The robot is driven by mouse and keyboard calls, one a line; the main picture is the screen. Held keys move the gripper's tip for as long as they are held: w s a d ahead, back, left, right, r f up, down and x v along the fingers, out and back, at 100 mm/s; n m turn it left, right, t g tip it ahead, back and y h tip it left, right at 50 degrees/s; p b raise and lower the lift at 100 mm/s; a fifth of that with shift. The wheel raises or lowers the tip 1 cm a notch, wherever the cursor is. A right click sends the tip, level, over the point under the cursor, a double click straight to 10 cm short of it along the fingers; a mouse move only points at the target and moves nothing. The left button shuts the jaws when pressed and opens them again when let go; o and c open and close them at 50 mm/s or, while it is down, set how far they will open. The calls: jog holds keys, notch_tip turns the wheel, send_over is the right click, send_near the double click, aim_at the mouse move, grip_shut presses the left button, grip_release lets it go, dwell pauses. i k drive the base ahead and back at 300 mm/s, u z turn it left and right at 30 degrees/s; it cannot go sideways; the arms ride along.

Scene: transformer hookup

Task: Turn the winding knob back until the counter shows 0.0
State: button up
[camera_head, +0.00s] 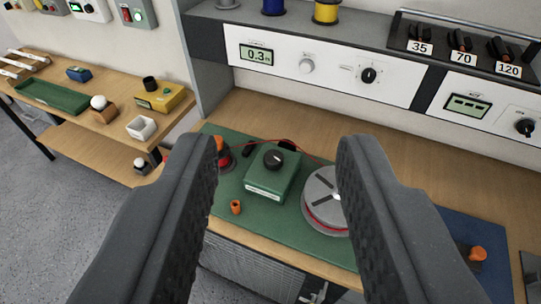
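A counter (257,55) on a white panel along the back of the bench reads 0.3, with a small unit mark. To its right on that panel are a pale grey knob (306,66) and a black knob (369,75) with a scale around it. I cannot tell from their labels which is the winding knob. My gripper (278,150) is open and empty, its two dark fingers wide apart above the bench. In the picture, both panel knobs lie beyond the fingertips, and nothing touches them.
A green box (273,176) with a black top knob shows between the fingers, beside a grey reel (324,203) with red wire. An orange cap (235,207) lies on the green mat. A second panel display (467,106) is at right.

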aim_at(273, 160)
jog(key=u, duration=0.05)
jog(key=i, duration=1)
jog(key=z, duration=0.05)
